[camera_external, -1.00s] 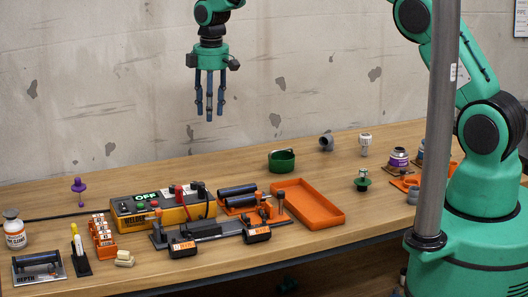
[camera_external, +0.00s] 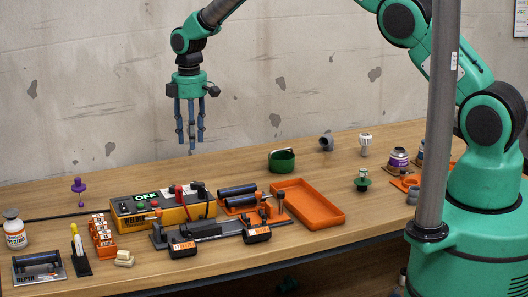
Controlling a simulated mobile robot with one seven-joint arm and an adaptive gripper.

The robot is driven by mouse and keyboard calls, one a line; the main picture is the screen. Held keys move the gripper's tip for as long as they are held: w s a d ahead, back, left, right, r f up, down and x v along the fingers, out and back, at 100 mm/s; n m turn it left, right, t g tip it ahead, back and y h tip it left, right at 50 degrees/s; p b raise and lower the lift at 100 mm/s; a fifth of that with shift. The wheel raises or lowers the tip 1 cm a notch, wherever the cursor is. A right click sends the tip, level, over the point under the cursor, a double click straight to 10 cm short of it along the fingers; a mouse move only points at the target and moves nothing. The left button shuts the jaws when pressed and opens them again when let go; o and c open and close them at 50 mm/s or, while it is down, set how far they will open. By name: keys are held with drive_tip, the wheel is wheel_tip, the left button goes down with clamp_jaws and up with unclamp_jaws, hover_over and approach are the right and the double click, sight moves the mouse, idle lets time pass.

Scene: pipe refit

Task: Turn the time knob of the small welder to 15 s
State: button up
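The small welder (camera_external: 177,215) is a yellow-orange box with a dark top, standing on the wooden bench left of centre. A green "OFF" reading shows on its top, with a red and a black knob or plug near its right end. Which of these is the time knob, and its setting, I cannot tell. My gripper (camera_external: 191,148) hangs above and behind the welder, pointing down. Its blue-grey fingers are spread apart with nothing between them, and it touches nothing.
A clamp rig with dark pipes (camera_external: 237,193) stands right of the welder, beside an empty orange tray (camera_external: 308,204). An orange labelled rack (camera_external: 103,235), a pen stand (camera_external: 79,252) and a white bottle (camera_external: 14,230) stand to the left. A purple-topped pin (camera_external: 79,188) stands behind.

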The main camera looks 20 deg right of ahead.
sight(193, 182)
wheel_tip(193, 182, down, 14)
drive_tip(key=shift+r, duration=0.2)
idle(0.5)
clamp_jaws()
